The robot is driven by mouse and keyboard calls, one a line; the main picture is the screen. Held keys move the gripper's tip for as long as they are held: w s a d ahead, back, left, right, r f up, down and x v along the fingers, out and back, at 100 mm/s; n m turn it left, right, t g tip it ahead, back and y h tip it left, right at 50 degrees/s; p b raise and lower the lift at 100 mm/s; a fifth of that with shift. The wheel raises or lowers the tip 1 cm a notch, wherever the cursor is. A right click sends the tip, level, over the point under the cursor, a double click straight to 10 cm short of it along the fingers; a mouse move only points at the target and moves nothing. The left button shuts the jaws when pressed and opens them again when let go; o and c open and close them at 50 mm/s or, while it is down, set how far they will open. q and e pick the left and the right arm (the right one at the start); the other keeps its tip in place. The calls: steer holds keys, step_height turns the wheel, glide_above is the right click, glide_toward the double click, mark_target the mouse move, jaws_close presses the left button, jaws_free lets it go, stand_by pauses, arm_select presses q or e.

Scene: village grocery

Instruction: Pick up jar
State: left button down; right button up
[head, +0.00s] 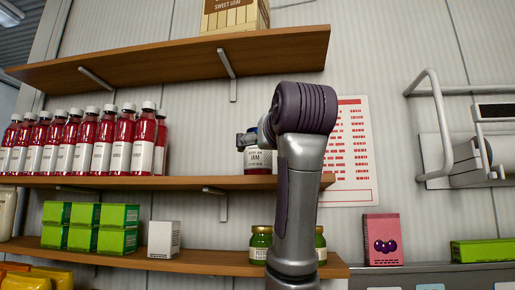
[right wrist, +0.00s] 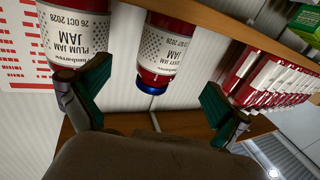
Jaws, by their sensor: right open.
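A jam jar (head: 258,161) with a white label stands on the middle wooden shelf, partly hidden behind my right arm. In the right wrist view, which is upside down, a red jam jar (right wrist: 166,48) with a white label and blue lid shows between the spread fingers. A second jar (right wrist: 72,38), labelled plum jam, shows by the left finger. My right gripper (right wrist: 150,102) is open and empty, with dark green pads facing each other. In the head view it is mostly hidden behind my arm. My left gripper is not in view.
Several red bottles (head: 92,147) line the middle shelf (head: 205,183) at left. The upper shelf (head: 190,56) overhangs it. A metal-framed fixture (head: 440,130) is at right.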

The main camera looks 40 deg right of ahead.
mark_target(262, 152)
steer(key=p+x, duration=0.1)
steer(key=x, duration=0.3)
steer(key=w+p, duration=0.1)
steer(key=p, duration=0.1)
steer(key=w+d+r+p, duration=0.1)
steer(key=shift+w+d+p, duration=0.15)
steer(key=shift+w+p, duration=0.15)
steer(key=shift+p, duration=0.05)
steer(key=shift+p+x, duration=0.35)
steer(key=shift+x, duration=0.7)
steer(key=shift+w+d+f, duration=0.1)
steer(key=shift+d+f, duration=0.05)
steer(key=shift+f, duration=0.25)
steer(key=shift+r, duration=0.1)
steer(key=c, duration=1.6)
steer(key=shift+r, duration=0.1)
steer(key=shift+c, duration=0.9)
steer(key=shift+r, duration=0.1)
